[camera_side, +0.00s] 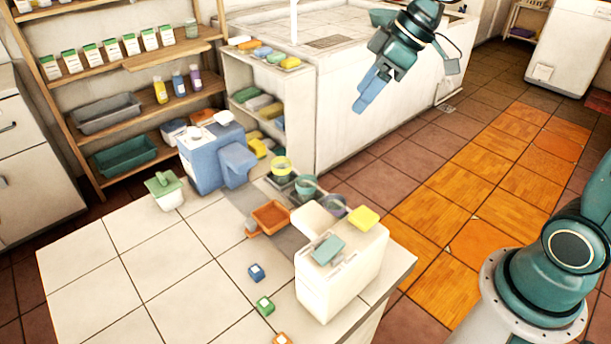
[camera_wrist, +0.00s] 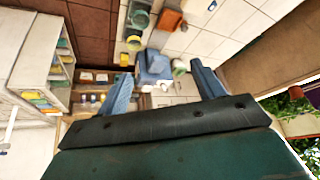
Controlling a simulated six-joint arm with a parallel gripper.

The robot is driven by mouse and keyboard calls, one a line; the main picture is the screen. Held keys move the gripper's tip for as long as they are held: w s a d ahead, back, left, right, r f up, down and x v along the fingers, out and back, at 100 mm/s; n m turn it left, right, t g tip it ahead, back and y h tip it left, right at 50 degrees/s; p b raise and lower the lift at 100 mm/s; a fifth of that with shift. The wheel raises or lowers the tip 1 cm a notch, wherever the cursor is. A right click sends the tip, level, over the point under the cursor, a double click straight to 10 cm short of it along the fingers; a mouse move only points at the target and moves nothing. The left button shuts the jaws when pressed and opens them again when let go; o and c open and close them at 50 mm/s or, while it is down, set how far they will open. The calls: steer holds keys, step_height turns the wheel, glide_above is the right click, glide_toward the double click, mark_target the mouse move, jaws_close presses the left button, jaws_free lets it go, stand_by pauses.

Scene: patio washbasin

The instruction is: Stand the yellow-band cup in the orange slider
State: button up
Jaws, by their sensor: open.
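The yellow-band cup (camera_side: 281,167) stands in a row with a teal cup (camera_side: 306,187) and a purple-band cup (camera_side: 335,208) along the counter's far edge; the yellow-band cup also shows small in the wrist view (camera_wrist: 134,43). The orange slider (camera_side: 270,217) is a shallow open tray on a grey strip between the blue machine and the white machine, with no cup in it; it also shows at the top of the wrist view (camera_wrist: 171,20). My gripper (camera_side: 368,95) is raised beyond the counter, well apart from the cups. Its blue fingers are spread with nothing between them (camera_wrist: 164,88).
The blue machine (camera_side: 208,158) and the white machine (camera_side: 342,265) flank the slider. Small blue, green and orange blocks (camera_side: 257,272) lie on the front tiles. A green-lidded pot (camera_side: 165,190) stands at left. The left counter tiles are clear. A shelf unit (camera_side: 268,100) stands behind.

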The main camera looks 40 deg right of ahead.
steer(key=s+d+m+h, duration=0.1)
steer(key=s+m, duration=0.2)
steer(key=s, duration=0.7)
steer(key=s+d+m+t+h, duration=0.1)
steer(key=s+m+h, duration=0.1)
steer(key=s, duration=0.8)
steer(key=shift+s+d+r+m+h, duration=0.15)
steer(key=shift+d+r+m+h, duration=0.2)
steer(key=shift+m, duration=0.55)
steer(key=shift+o, duration=0.4)
